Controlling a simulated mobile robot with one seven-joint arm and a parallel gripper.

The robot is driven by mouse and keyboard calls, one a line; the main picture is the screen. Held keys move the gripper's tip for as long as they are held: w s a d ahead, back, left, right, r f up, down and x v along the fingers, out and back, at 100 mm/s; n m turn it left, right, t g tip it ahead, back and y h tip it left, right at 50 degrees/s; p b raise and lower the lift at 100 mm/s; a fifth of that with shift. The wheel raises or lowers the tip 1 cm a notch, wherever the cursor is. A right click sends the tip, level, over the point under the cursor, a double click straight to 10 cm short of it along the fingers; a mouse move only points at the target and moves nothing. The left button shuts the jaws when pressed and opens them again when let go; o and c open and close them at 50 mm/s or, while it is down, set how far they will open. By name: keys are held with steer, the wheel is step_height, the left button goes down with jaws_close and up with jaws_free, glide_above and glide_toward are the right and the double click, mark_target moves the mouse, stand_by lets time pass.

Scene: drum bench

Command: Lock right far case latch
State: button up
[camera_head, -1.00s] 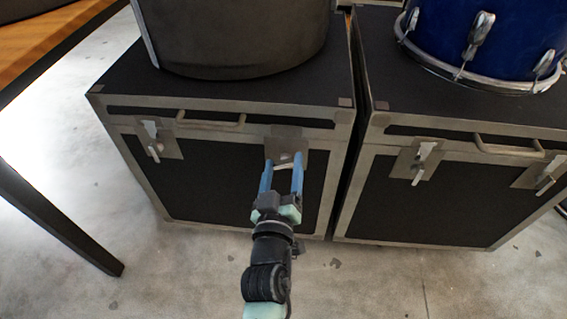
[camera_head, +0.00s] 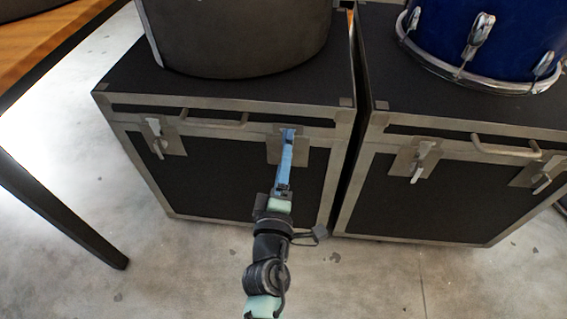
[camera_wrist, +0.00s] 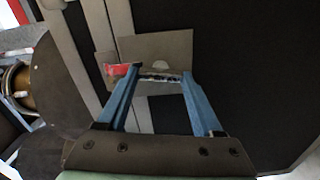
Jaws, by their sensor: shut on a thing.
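The left black case (camera_head: 225,190) has two metal latches on its front. My gripper (camera_head: 287,136) is at its right latch (camera_head: 273,150), with the blue fingers seen edge-on, one hiding the other, and covering the latch handle. In the wrist view my gripper (camera_wrist: 158,78) has a finger on each side of the small latch handle, in front of the grey latch plate (camera_wrist: 165,48). The fingers are shut on this handle. A red patch (camera_wrist: 118,70) shows by the left fingertip. The case's left latch (camera_head: 158,140) hangs with its handle tilted.
A second black case (camera_head: 420,205) with two latches (camera_head: 418,160) stands close on the right, a narrow gap between. A dark drum case (camera_head: 235,35) and a blue drum (camera_head: 440,30) stand on top. A table leg (camera_head: 70,215) is at left. Floor in front is clear.

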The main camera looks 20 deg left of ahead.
steer(key=shift+n, duration=1.1)
steer(key=shift+f, duration=0.1)
steer(key=o, duration=1.4)
steer(key=shift+c, duration=0.2)
steer(key=v, duration=1.3)
steer(key=shift+b, duration=0.35)
